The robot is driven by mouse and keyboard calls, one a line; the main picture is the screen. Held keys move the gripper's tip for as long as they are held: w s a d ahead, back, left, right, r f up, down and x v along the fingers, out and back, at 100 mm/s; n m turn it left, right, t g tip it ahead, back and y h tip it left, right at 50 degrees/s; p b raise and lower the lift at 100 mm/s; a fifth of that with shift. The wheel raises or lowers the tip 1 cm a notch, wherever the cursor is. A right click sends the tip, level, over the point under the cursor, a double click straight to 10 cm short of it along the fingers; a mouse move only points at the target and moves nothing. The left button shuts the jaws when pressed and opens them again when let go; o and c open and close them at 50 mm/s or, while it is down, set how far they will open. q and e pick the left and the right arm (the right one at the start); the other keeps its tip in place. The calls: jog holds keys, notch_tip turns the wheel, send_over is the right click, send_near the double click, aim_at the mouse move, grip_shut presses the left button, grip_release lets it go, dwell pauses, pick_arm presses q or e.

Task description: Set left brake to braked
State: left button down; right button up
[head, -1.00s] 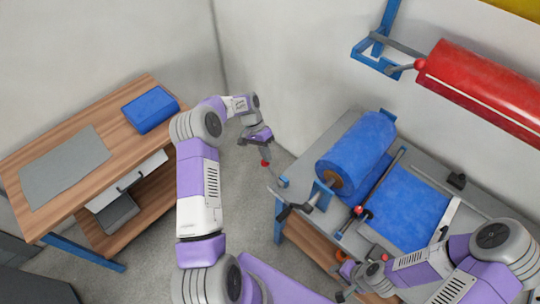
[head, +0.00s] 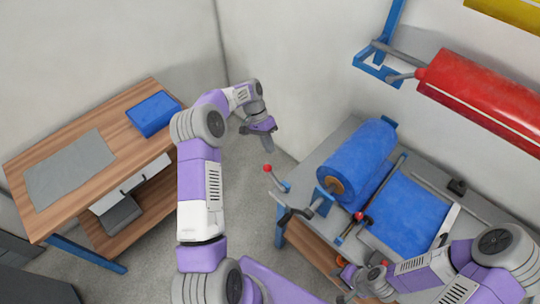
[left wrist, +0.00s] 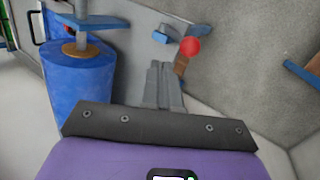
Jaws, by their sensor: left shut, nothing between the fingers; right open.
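The left brake is a lever with a red ball knob (head: 267,168), on a blue bracket beside the left end of the blue film roll (head: 352,160). In the left wrist view the red knob (left wrist: 190,46) sits on a brownish stem, just right of my fingertips. My left gripper (head: 270,148) is shut and empty, a little above the knob in the head view. Whether its fingers (left wrist: 164,66) touch the lever I cannot tell. My right gripper (head: 345,275) is low beside the front of the machine table, partly hidden by its arm.
A crank handle (head: 292,215) sticks out at the table's left end. A red-knobbed bar (head: 360,217) lies across the blue film. A red roll (head: 485,95) hangs on the wall. A wooden table (head: 130,185) with a blue block (head: 153,113) stands at left.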

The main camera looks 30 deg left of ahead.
pick_arm(q)
jog(key=shift+a+v, duration=0.2)
jog(key=shift+v, duration=2.55)
jog(key=shift+w+f, duration=0.1)
